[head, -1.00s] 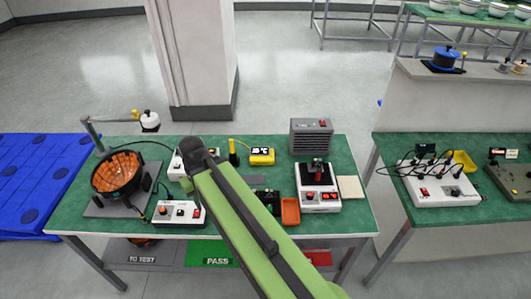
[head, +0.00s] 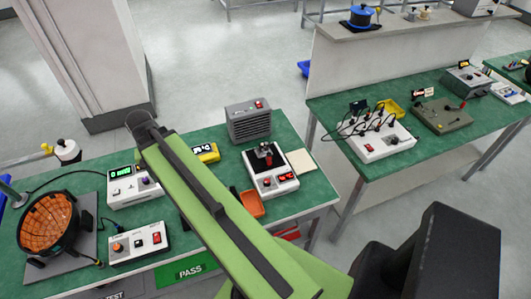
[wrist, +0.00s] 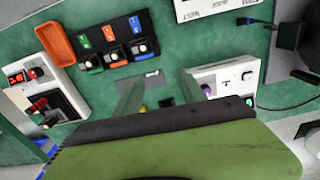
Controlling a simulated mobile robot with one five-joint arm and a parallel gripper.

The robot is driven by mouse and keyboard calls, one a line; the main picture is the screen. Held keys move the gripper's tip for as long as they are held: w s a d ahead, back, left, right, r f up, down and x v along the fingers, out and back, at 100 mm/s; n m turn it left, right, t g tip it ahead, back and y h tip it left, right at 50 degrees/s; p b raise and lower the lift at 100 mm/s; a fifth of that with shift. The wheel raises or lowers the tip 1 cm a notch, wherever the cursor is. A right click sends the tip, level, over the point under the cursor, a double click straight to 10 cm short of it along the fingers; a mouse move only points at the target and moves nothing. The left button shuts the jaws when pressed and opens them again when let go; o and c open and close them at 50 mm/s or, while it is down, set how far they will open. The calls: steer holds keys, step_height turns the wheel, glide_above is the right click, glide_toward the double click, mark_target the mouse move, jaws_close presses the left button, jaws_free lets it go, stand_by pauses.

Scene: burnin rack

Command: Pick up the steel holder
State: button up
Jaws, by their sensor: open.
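My gripper (wrist: 160,86) is open in the wrist view, its two pale fingers spread above the green bench with nothing held. A flat grey plate (wrist: 150,79) lies on the bench just beyond the fingers. A black strip (wrist: 122,27) with coloured labels lies further off, with several small dark blocks with shiny tops (wrist: 114,54) along it. I cannot tell which of these, if any, is the steel holder. In the head view my arm hides this part of the bench, and the gripper's fingers do not show.
An orange tray (wrist: 57,43) lies beside the strip. A white unit with red displays (head: 270,172) and a white box with a green display (head: 134,188) stand on the bench (head: 312,184). An orange-lined bowl (head: 47,225) is at the left. A second bench (head: 455,142) stands right.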

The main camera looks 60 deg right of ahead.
steer(key=s+d+r+m+p, duration=0.1)
steer(key=s+d+r+m, duration=0.2)
steer(key=d, duration=0.6)
steer(key=s+d+m+p, duration=0.1)
steer(key=s+d+m, duration=0.2)
steer(key=d+m, duration=0.4)
step_height(320, 180, up, 2)
steer(key=m+p, duration=0.2)
steer(key=m, duration=0.8)
glide_above(269, 155)
steer(key=shift+n, duration=0.3)
steer(key=f+b, duration=1.2)
steer(key=shift+s+d+f, duration=0.1)
steer(key=shift+d, duration=0.15)
step_height(269, 155, down, 5)
steer(key=b, duration=0.5)
steer(key=shift+a+f, duration=0.1)
steer(key=shift+a, duration=0.05)
steer(key=shift+r, duration=0.2)
steer(key=shift+c, duration=0.5)
jaws_close()
